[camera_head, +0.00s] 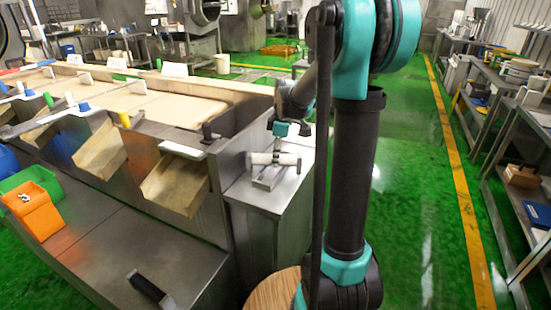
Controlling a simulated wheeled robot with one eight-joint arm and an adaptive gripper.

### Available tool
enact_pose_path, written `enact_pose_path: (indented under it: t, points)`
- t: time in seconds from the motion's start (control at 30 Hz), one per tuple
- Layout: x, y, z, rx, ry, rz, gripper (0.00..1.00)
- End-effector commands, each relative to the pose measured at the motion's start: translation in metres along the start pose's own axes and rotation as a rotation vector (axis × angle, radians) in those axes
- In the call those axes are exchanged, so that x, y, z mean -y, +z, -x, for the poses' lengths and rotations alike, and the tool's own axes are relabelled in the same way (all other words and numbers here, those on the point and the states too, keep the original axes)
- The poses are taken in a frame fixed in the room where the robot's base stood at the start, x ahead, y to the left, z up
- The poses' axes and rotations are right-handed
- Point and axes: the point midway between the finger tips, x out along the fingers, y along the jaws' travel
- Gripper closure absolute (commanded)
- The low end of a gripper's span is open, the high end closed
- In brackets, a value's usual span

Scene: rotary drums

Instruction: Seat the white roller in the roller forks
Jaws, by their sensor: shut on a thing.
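The white roller (262,158) lies level, left to right, at the grey roller forks (268,182), which stand on the steel cabinet top at the end of the conveyor. My gripper (278,148) points down from above and is shut on the middle of the white roller. The fingers are small and partly merge with the roller in this view. The roller overlaps the upper part of the forks in the picture. I cannot tell whether its ends rest in the forks or hang just above them.
The conveyor's steel end wall (234,165) rises just left of the forks. The cabinet top (272,202) is bare in front of them. Wooden chutes (175,185) and an orange bin (32,210) are at left. Shelves (520,150) line the right, beyond open green floor.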

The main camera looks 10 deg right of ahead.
Motion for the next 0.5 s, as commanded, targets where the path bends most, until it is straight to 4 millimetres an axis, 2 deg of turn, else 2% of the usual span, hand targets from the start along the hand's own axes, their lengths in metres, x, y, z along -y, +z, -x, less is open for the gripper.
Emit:
enact_pose_path:
  t: [0.43, 0.47, 0.5]
  points:
    - [-0.0002, 0.0011, -0.0075, 0.000, 0.000, 0.000, 1.00]
    - [-0.0002, 0.0010, -0.0073, 0.000, 0.000, 0.000, 0.64]
    - [-0.0002, 0.0010, -0.0072, 0.000, 0.000, 0.000, 0.59]
